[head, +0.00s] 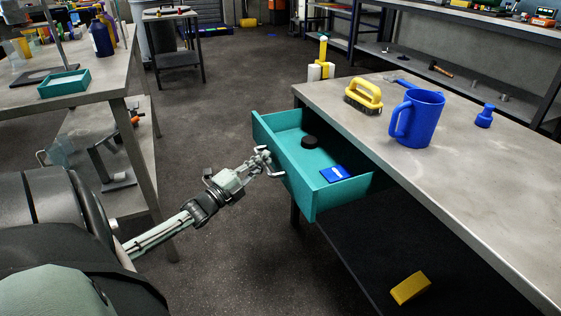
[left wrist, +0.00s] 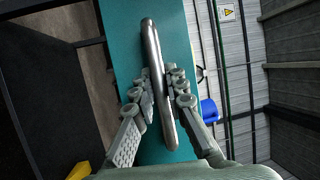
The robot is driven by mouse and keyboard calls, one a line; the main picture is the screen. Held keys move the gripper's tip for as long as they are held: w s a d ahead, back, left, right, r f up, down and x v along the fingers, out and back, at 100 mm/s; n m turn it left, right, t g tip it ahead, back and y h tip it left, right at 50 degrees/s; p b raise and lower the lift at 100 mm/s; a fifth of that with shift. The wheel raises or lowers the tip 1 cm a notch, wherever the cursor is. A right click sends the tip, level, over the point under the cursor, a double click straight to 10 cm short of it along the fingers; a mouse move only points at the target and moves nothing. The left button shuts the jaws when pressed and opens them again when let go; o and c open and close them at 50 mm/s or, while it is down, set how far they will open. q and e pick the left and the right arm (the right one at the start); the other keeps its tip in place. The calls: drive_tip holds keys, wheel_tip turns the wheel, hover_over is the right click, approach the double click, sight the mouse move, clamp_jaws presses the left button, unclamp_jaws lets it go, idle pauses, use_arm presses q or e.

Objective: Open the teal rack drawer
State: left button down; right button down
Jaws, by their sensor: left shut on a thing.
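The teal drawer (head: 311,190) is slid out from under the grey workbench top, and its inside shows. A black round object (head: 309,142) and a blue flat item (head: 335,173) lie in it. Its metal bar handle (head: 279,174) is on the front face. My left gripper (head: 264,160) is at that handle, shut on it. In the left wrist view the handle (left wrist: 152,60) runs between the two fingers (left wrist: 160,95), with the teal drawer front (left wrist: 120,50) behind. My right gripper is not in view.
The workbench (head: 460,190) carries a yellow-handled brush (head: 364,97), a blue jug (head: 418,118) and a small blue bottle (head: 485,116). A yellow block (head: 410,288) lies on the dark shelf below. Open floor (head: 215,110) lies left of the drawer. Another table (head: 110,75) stands at left.

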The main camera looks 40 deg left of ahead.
use_arm(q)
drive_tip(key=s, duration=0.1)
drive_tip(key=s+a, duration=0.1)
drive_tip(key=s, duration=0.1)
drive_tip(key=shift+s+a+p, duration=0.15)
drive_tip(key=shift+s+p, duration=0.1)
drive_tip(key=shift+p, duration=0.05)
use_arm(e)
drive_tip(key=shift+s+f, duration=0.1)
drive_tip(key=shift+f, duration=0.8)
use_arm(q)
drive_tip(key=c, duration=1.5)
unclamp_jaws()
drive_tip(key=shift+c, duration=0.2)
drive_tip(key=s+f, duration=0.2)
drive_tip(key=s, duration=0.9)
drive_tip(key=shift+s, duration=0.4)
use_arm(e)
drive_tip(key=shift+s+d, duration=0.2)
